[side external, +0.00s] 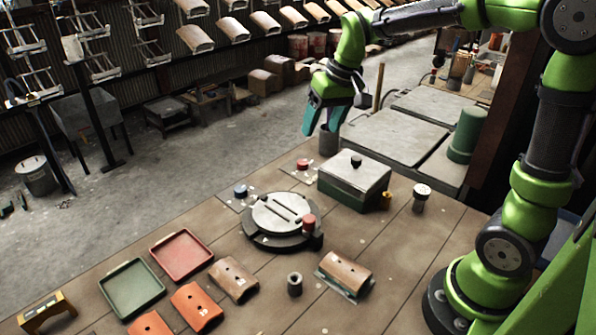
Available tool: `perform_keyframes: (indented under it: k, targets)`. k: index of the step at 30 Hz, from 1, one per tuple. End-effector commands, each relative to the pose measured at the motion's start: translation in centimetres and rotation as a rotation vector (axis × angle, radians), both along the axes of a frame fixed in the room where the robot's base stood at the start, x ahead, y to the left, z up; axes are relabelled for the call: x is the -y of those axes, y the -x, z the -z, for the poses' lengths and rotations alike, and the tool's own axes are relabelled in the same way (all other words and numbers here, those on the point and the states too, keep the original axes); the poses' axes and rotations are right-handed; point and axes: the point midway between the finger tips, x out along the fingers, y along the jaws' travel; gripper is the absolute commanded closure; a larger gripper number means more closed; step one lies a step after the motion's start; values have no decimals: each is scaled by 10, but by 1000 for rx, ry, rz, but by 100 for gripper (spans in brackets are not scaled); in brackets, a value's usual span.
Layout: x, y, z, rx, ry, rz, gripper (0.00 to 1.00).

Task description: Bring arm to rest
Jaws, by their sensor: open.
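My gripper (327,117) hangs at the end of my green and black arm, high over the far edge of the wooden table (230,320). It has teal fingers that point down and are apart. Nothing shows between them. A grey cylinder (328,140) shows just below the fingers in the picture; I cannot tell how far apart they are in depth.
On the table are a lidded box (354,180), a round turntable (281,215), a red tray (181,255), a green tray (131,289) and several curved tiles (233,280). Hangers (202,38) carrying tiles run along the back. Open floor lies left of the table.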

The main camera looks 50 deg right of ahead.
Motion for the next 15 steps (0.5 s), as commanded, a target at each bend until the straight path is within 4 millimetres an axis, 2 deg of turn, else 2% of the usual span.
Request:
perform_keyframes:
  k: [1,3,9,12,15]
  targets:
    - [-10,21,-6,35,-16,17,37]
    - [-22,48,-8,76,-43,48,37]
    - [-48,117,-5,193,-108,90,37]
    - [-56,140,-3,241,-126,81,37]
    - [-61,154,-5,278,-133,65,37]
